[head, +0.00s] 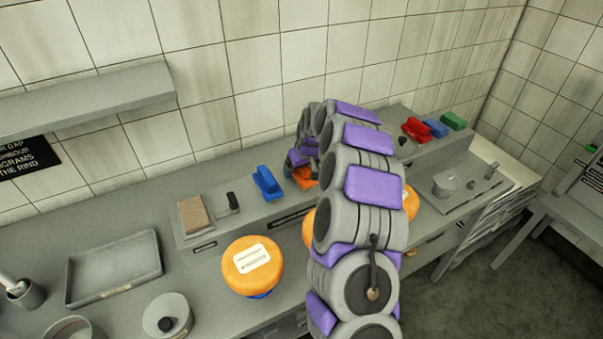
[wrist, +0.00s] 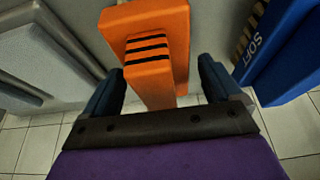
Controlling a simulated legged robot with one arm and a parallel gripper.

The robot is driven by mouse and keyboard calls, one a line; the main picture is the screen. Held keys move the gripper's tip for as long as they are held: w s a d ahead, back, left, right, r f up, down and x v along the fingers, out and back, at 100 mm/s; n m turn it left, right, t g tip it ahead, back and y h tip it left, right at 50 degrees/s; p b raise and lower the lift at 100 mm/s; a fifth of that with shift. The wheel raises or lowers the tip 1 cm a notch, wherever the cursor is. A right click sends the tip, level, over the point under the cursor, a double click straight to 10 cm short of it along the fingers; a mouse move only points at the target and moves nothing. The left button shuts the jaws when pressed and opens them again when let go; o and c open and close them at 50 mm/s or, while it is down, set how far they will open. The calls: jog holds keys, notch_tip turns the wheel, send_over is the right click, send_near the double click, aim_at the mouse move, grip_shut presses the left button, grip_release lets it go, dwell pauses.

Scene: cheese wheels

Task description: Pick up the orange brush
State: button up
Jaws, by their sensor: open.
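The orange brush (wrist: 150,50) with black stripes fills the top middle of the wrist view. Its near end lies between the two dark fingers of my gripper (wrist: 160,90), which are apart, one on each side of it. I see a gap at the fingers and no clear grip. In the head view a small part of the orange brush (head: 303,178) shows on the raised ledge. My purple and grey arm hides the rest of it and most of my gripper (head: 299,160).
A blue brush (head: 267,183) marked SOFT stands close by; it also shows at the right of the wrist view (wrist: 285,50). Red (head: 415,129), blue and green brushes sit farther right on the ledge. An orange cheese wheel (head: 252,265) and a grey tray (head: 115,268) are on the counter.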

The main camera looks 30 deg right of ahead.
jog(key=c, duration=1.2)
jog(key=shift+r, duration=0.15)
jog(key=shift+r, duration=0.25)
jog(key=shift+p+v, duration=0.5)
jog(key=shift+v, duration=1.2)
jog(key=s+a, duration=0.1)
jog(key=s, duration=0.3)
jog(key=s+a+r+p, duration=0.1)
jog(key=s, duration=0.4)
jog(key=s+a, duration=0.1)
jog(key=s, duration=0.4)
jog(key=shift+s+r+p, duration=0.2)
jog(key=shift+r+p, duration=0.05)
jog(key=shift+p, duration=0.05)
jog(key=o, duration=0.6)
jog(key=c, duration=0.3)
